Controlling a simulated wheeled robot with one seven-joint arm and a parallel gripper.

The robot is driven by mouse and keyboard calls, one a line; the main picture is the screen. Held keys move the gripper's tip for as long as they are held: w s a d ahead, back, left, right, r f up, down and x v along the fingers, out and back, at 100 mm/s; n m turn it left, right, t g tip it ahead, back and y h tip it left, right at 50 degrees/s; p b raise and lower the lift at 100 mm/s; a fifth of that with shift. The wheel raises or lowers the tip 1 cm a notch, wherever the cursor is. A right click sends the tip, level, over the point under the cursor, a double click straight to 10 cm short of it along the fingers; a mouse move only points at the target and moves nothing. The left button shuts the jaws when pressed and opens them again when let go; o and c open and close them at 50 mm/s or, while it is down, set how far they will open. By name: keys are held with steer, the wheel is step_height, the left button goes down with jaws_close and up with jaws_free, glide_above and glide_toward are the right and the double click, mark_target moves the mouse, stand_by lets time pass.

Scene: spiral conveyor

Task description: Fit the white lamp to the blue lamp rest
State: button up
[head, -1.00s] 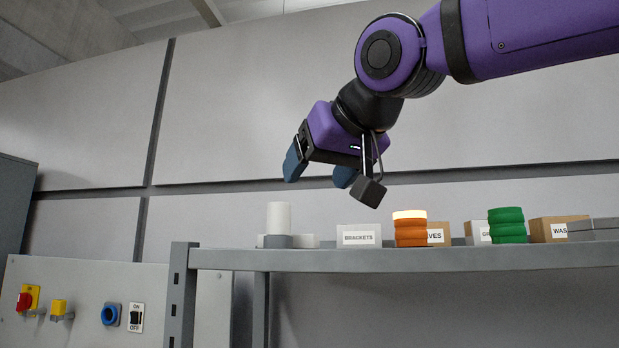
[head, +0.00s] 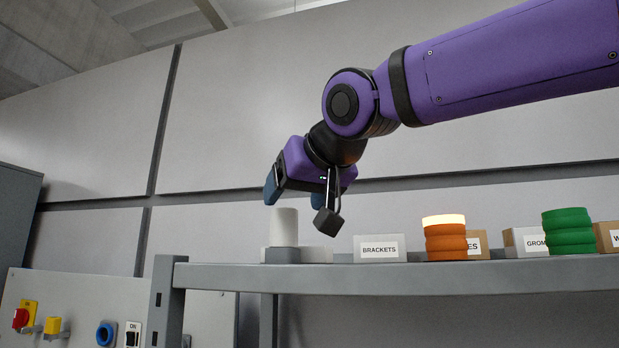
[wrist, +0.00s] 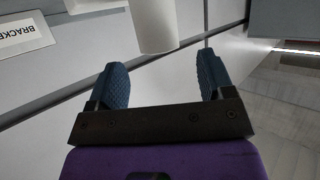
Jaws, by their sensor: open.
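The white lamp (head: 284,228), a plain upright white cylinder, stands in a grey base at the left end of the shelf. My gripper (head: 293,196) is open and empty, its fingertips just above the lamp's top in the head view. In the wrist view the lamp (wrist: 155,28) lies ahead of the gap between the two blue fingers of my gripper (wrist: 163,78), apart from both. The blue lamp rest (head: 105,334), a blue ring with a dark centre, is on the grey panel at the lower left, partly cut by the picture's bottom edge.
The grey shelf (head: 400,278) also holds a BRACKETS box (head: 379,249), an orange ribbed stack with a glowing top (head: 445,240), a green ribbed stack (head: 569,232) and cartons. The panel (head: 78,290) bears red and yellow controls and a switch (head: 132,336).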

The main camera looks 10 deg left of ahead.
mark_target(284, 210)
steer(key=shift+x, duration=2.45)
steer(key=c, duration=1.1)
